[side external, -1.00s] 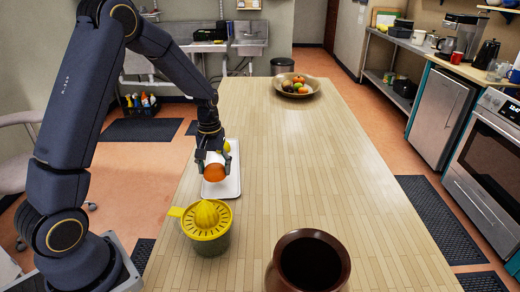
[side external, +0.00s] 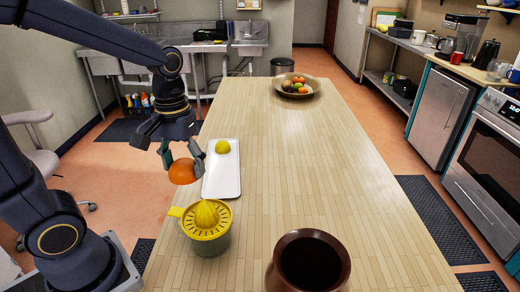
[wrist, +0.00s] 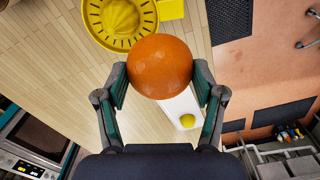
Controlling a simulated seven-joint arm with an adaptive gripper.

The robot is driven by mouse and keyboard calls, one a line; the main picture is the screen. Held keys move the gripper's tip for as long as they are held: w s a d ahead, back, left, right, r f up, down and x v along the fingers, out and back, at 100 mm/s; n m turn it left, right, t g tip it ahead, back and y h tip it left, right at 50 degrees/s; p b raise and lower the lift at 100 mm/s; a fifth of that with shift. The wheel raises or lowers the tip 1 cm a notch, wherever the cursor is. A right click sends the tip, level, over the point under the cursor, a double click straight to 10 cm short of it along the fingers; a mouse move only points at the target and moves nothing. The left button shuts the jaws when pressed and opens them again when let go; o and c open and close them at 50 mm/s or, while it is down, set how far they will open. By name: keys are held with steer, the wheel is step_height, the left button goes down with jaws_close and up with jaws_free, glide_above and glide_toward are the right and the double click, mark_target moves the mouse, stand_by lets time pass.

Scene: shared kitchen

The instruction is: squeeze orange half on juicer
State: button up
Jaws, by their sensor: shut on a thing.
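My gripper (side external: 180,160) is shut on the orange half (side external: 182,172), holding it in the air left of the white tray. In the wrist view the orange half (wrist: 160,66) sits between the two fingers, its rounded peel toward the camera; its cut face is hidden. The yellow juicer (side external: 207,220), with a ribbed cone and a side handle, stands on the table nearer the side camera than the orange half. It also shows at the top of the wrist view (wrist: 122,18). The cone is bare.
The white tray (side external: 222,180) holds a yellow lemon (side external: 222,147). A brown pot (side external: 309,262) with a dark inside stands right of the juicer. A fruit bowl (side external: 297,88) is at the table's far end. The table's (side external: 320,170) middle is clear.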

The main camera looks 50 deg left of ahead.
mark_target(204, 201)
steer(key=d+r+m, duration=0.1)
steer(key=d, duration=0.1)
steer(key=d+m, duration=0.1)
steer(key=d, duration=0.1)
steer(key=d+r, duration=0.1)
steer(key=d, duration=0.1)
steer(key=shift+r+m, duration=0.3)
steer(key=shift+m, duration=0.1)
steer(key=shift+d, duration=0.15)
steer(key=shift+f, duration=3.65)
steer(key=shift+f, duration=0.7)
steer(key=n, duration=0.6)
steer(key=m, duration=0.6)
